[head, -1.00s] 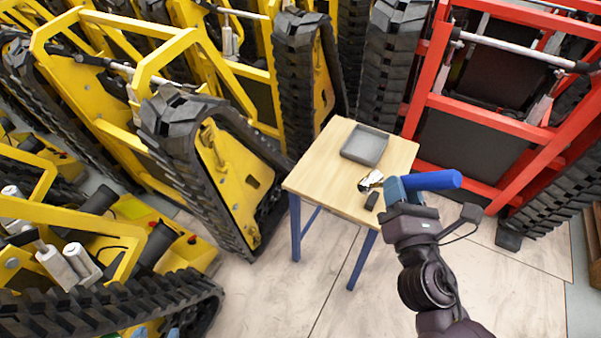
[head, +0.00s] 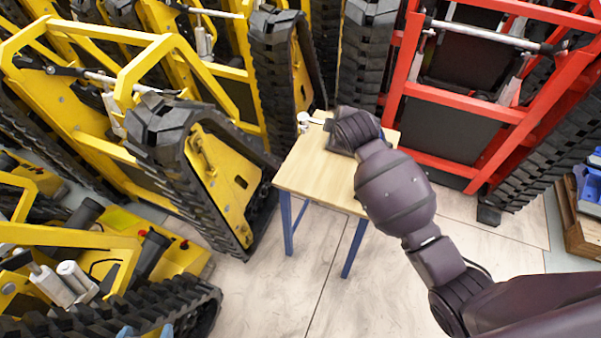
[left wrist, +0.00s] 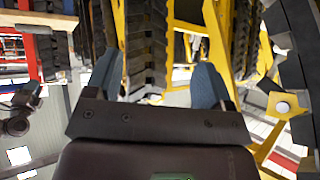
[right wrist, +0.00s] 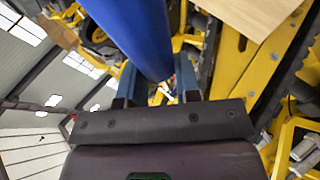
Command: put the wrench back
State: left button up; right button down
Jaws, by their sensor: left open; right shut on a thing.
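A thick blue handle (right wrist: 135,30), which I take for the wrench's, runs between the fingers of my right gripper (right wrist: 155,88). The right gripper is shut on it.
The wooden table (head: 310,172) has blue legs and a bare front left part. A yellow tracked carrier (head: 220,180) stands close on its left, a red one (head: 450,105) at back right. Floor (head: 310,260) is clear in front. Blue bins (head: 588,185) sit at far right.

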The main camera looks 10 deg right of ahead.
jog(key=shift+w+a+r+m, duration=0.15)
jog(key=shift+w+a+m, duration=0.1)
jog(key=shift+w+m, duration=0.1)
jog(key=shift+w+a+f, duration=0.1)
jog(key=shift+f, duration=0.15)
notch_tip(320, 180, down, 19)
jog(key=b, duration=0.6)
jog(key=shift+f, duration=0.45)
pick_arm(q)
jog(key=shift+g, duration=0.4)
jog(key=f, duration=0.5)
jog(key=shift+s+a+f, duration=0.15)
jog(key=shift+s+f, duration=0.05)
jog(key=shift+s, duration=0.15)
pick_arm(e)
jog(key=shift+r, duration=0.2)
pick_arm(q)
jog(key=shift+f, duration=0.1)
pick_arm(e)
jog(key=c, duration=0.8)
grip_release()
jog(key=shift+f, duration=0.15)
